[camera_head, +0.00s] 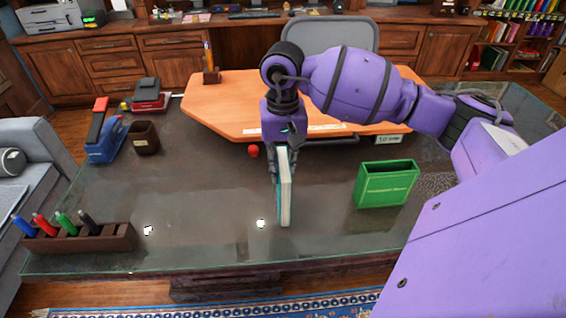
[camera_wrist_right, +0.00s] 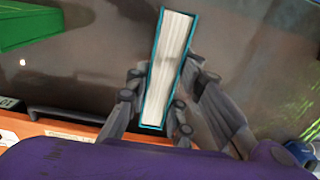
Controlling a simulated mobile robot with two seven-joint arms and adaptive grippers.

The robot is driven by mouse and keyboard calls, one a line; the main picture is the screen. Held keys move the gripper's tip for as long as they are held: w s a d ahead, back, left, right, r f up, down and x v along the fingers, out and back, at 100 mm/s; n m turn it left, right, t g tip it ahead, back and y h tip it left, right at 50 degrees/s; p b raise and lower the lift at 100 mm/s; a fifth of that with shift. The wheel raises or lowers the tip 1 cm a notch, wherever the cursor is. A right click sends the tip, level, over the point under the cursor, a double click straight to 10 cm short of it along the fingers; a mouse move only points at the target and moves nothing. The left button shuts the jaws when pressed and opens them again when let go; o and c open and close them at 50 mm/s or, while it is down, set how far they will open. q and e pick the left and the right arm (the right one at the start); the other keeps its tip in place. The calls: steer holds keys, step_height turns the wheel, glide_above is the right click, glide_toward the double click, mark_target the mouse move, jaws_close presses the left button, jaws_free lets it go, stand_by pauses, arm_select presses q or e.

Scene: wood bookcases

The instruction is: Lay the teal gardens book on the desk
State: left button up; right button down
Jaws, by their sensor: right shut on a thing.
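I cannot tell whether the book's lower end touches the glass. No title is readable. My left gripper is in neither view.
A green open box (camera_head: 386,185) stands right of the book. An orange board (camera_head: 225,105) lies behind it, with a small red object (camera_head: 253,151) near its edge. A marker holder (camera_head: 80,238) is at the front left, and a dark cup (camera_head: 144,138) farther back. The glass left of the book is clear.

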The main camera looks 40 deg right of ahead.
steer(key=shift+f, duration=0.15)
steer(key=c, duration=1.5)
jaws_free()
steer(key=shift+c, duration=0.2)
step_height(320, 180, up, 12)
